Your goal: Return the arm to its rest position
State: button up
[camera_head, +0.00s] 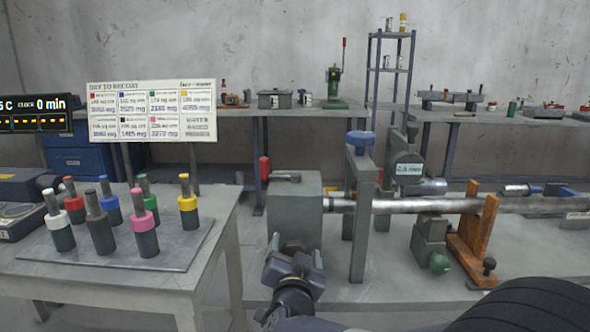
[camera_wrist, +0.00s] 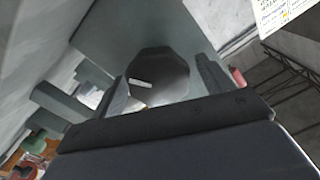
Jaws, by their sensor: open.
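My gripper (camera_head: 294,256) shows in the head view at the end of my dark arm, low in the middle. It is just in front of the grey block (camera_head: 295,212) at the left end of a long metal auger shaft (camera_head: 430,204). In the wrist view my gripper (camera_wrist: 150,85) has its fingers apart, with nothing seen held between them. A grey surface with a dark eight-sided shape (camera_wrist: 160,72) fills the view just beyond the fingers. I cannot tell whether the gripper touches the block.
A grey upright with a blue knob (camera_head: 360,190) and an orange-brown bracket (camera_head: 476,232) stand along the shaft. At left, a table (camera_head: 110,285) bears a plate with several coloured-collar tools. A printed sign (camera_head: 150,110) stands behind it. Benches (camera_head: 300,111) line the back wall.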

jog(key=n+p, duration=0.2)
jog(key=n, duration=0.1)
jog(key=n+p, duration=0.2)
jog(key=shift+a+r, duration=0.15)
jog(key=shift+r, duration=0.1)
jog(key=s, duration=0.9)
jog(key=shift+a+f, duration=0.15)
jog(key=shift+f, duration=0.05)
jog(key=shift+w, duration=0.1)
